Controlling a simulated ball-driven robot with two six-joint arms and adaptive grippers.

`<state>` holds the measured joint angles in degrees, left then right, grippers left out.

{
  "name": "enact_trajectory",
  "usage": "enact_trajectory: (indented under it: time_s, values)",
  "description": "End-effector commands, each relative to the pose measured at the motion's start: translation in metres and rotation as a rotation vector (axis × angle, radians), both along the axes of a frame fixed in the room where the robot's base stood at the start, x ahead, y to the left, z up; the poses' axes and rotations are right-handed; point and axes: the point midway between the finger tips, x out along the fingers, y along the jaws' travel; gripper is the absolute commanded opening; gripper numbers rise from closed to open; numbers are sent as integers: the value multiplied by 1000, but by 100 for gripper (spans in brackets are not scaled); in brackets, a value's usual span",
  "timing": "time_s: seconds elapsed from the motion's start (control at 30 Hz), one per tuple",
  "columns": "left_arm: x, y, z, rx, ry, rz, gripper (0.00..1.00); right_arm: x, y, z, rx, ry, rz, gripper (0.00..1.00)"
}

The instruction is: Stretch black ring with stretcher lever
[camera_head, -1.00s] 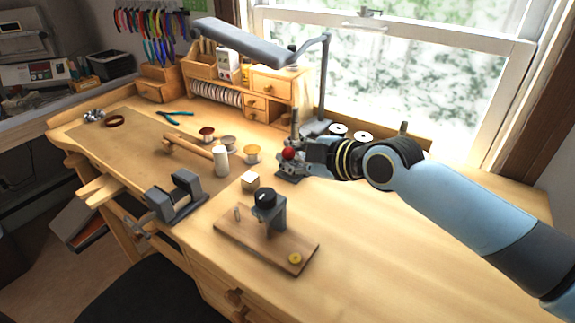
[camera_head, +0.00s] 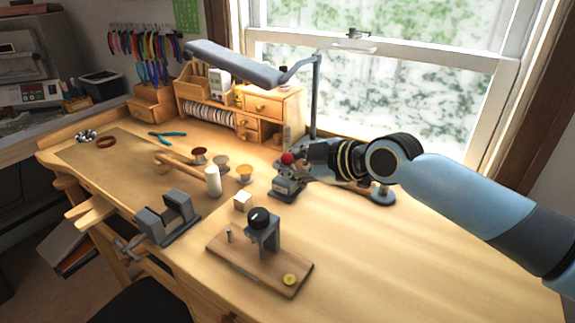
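A small metal bench tool with a red ball knob (camera_head: 288,158) stands near the middle of the bench. Its grey base (camera_head: 287,190) shows below the knob. I take it for the stretcher, but its lever is hard to make out. My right gripper (camera_head: 301,161) is at the knob, coming from the right. Its fingers are small and dark against the tool, so I cannot tell whether they grip it. I cannot make out a black ring on the tool. A dark brown ring-shaped piece (camera_head: 106,142) lies at the far left. My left gripper is out of view.
A wooden board with a dark-topped post (camera_head: 262,237) stands in front. A lamp (camera_head: 235,62) overhangs the back. The right front bench is clear.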

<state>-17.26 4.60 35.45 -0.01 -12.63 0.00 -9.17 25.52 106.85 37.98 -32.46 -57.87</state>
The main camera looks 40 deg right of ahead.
Motion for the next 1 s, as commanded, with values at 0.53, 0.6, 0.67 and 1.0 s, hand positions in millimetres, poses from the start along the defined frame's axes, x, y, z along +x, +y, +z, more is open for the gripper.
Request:
enact_trajectory:
  time_s: [0.53,0.6,0.67,1.0]
  values:
    - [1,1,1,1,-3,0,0,-1,-1,6,-7,-14,2,32]
    - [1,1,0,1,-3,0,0,-7,-4,8,-11,-13,2,32]
    - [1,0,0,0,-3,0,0,-16,-6,12,-13,-11,3,32]
    - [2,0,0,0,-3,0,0,-59,-18,35,-15,-16,1,32]
